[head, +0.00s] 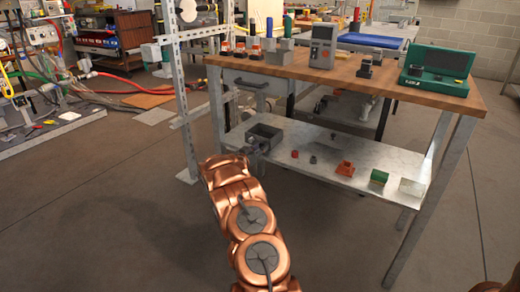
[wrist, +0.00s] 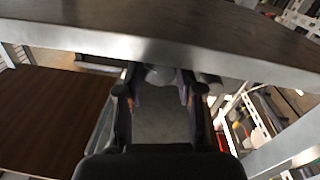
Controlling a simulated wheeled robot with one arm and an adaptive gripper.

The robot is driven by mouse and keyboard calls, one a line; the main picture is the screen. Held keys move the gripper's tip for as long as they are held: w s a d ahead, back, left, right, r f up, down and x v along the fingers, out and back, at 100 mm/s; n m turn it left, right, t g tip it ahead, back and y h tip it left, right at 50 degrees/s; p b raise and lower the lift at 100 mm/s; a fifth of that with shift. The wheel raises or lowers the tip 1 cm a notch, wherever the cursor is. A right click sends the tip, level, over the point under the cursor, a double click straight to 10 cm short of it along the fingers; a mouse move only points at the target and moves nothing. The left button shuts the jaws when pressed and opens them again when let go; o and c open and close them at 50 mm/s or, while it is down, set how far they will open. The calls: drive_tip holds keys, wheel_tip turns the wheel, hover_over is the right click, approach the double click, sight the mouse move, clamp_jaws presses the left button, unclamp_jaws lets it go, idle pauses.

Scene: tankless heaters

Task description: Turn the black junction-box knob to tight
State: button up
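My gripper (head: 258,147) is at the left part of the metal lower shelf, beside a grey open-topped box (head: 268,132). In the wrist view my gripper (wrist: 160,88) has its two fingers apart. A rounded grey shape (wrist: 160,75) lies between or just beyond the fingertips. Whether the fingers touch it is unclear. I cannot make out a black knob for certain in either view; the gripper hides part of the box's front in the head view.
The wooden bench top (head: 440,93) overhangs the shelf (head: 325,143). On the shelf lie a red piece (head: 294,154), an orange part (head: 345,168), a green box (head: 379,177) and a white box (head: 412,187). A metal upright (head: 182,95) stands left.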

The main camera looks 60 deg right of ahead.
drive_tip(key=c, duration=0.6)
drive_tip(key=shift+m, duration=0.3)
drive_tip(key=shift+r+m+p, duration=0.1)
drive_tip(key=shift+m+p, duration=0.7)
drive_tip(key=shift+p, duration=0.05)
drive_tip(key=shift+s+m+p, duration=0.1)
drive_tip(key=shift+m+p, duration=0.4)
drive_tip(key=shift+m, duration=1.3)
drive_tip(key=o, duration=1.2)
drive_tip(key=shift+c, duration=0.2)
